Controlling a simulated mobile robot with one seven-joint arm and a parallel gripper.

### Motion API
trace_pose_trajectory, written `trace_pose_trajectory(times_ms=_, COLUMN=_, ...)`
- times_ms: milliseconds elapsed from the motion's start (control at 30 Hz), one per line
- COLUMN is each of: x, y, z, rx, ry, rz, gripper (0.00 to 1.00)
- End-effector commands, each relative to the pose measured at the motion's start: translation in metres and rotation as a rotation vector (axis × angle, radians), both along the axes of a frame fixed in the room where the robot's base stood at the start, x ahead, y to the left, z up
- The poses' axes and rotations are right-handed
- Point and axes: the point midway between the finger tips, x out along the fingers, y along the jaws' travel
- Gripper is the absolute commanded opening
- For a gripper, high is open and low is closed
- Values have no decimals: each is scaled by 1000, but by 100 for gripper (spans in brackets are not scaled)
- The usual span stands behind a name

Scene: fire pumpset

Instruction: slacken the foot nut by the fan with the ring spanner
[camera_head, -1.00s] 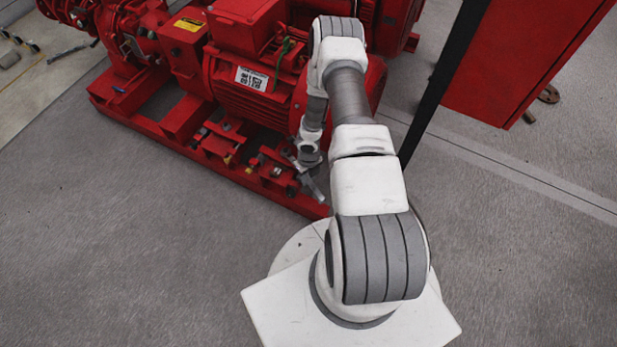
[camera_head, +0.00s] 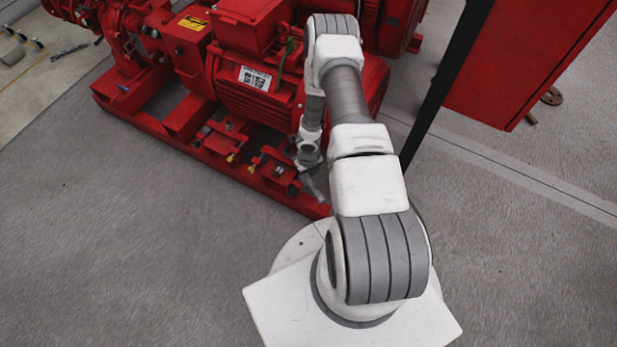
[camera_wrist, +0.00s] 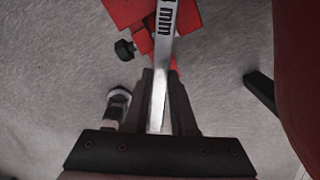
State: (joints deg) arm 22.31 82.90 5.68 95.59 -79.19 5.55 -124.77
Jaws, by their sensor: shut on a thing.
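My gripper (camera_wrist: 160,90) is shut on the silver ring spanner (camera_wrist: 162,60), whose shank runs up between the two dark fingers and out of the top of the wrist view. Its marking ends in "mm". The spanner's far end is outside the wrist view, so I cannot see whether it is on a nut. In the head view my gripper (camera_head: 314,184) is low beside the motor's front foot rail, small and partly merged with the spanner. The foot nut by the fan cannot be made out in either view.
The red motor (camera_head: 258,85) stands on a red base rail (camera_head: 225,165). A dark-headed bolt (camera_wrist: 125,50) sticks out by a red block (camera_wrist: 130,12), left of the spanner. A red cabinet (camera_head: 530,55) stands right. Grey floor in front is clear.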

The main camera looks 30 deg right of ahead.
Motion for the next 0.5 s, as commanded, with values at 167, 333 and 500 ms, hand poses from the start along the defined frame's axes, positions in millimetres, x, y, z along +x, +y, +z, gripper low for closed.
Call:
trace_pose_trajectory(times_ms=167, x=0, y=0, z=12, rx=0, ry=-1, rz=0, gripper=0)
trace_pose_trajectory(times_ms=333, x=0, y=0, z=21, rx=0, ry=-1, rz=0, gripper=0)
trace_pose_trajectory(times_ms=500, x=0, y=0, z=29, rx=0, ry=-1, rz=0, gripper=0)
